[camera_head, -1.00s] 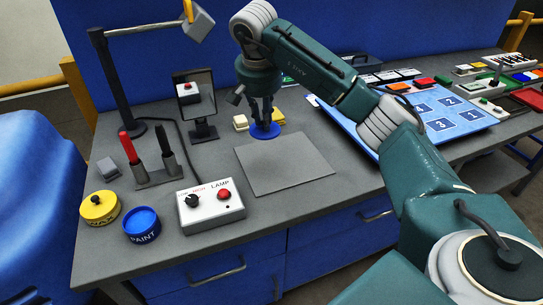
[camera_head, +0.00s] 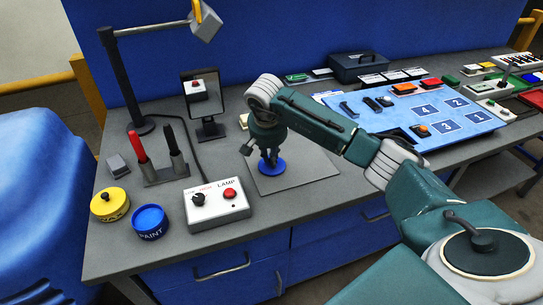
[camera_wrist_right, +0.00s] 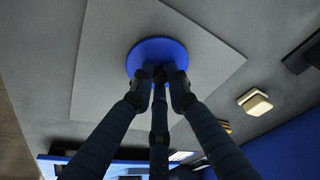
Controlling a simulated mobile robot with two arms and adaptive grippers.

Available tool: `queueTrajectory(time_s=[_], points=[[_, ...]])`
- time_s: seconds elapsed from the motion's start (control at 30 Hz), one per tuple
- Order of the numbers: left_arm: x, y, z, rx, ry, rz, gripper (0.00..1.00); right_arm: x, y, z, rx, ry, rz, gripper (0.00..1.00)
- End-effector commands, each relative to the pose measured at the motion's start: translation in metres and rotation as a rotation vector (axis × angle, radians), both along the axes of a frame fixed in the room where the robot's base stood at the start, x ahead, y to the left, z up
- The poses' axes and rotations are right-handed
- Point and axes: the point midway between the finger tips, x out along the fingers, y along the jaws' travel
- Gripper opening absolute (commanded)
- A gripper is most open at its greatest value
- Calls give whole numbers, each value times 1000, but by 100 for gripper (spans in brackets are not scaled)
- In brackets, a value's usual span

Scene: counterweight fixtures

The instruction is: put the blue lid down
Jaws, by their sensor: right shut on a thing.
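The blue lid (camera_head: 277,169) is a flat round disc at my right gripper's fingertips (camera_head: 268,157). It also shows in the right wrist view (camera_wrist_right: 157,48), where the fingers (camera_wrist_right: 160,80) are closed together at its middle. The lid is over the left part of the grey square mat (camera_head: 312,172); I cannot tell whether it touches the mat. A blue tin marked PAINT (camera_head: 149,222) stands at the front left of the bench. My left gripper is not in view.
The lamp switch box (camera_head: 219,205) stands left of the mat, with a mirror (camera_head: 201,95) behind. A yellow tin (camera_head: 110,204) is left of the paint tin. A cream block (camera_wrist_right: 255,102) lies beyond the mat. The blue numbered board (camera_head: 455,127) is to the right.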

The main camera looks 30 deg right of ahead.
Motion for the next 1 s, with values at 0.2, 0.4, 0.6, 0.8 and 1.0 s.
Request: queueTrajectory(time_s=[0.2,0.4,0.6,0.8,1.0], points=[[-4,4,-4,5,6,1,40,0,0,-4,0,0,1,0],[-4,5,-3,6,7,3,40,0,0,-3,1,1,1,34],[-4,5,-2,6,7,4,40,0,0,-3,0,2,1,34],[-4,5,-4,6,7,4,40,-2,3,14,0,-3,2,34],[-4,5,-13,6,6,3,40,-9,11,55,-1,-6,1,34]])
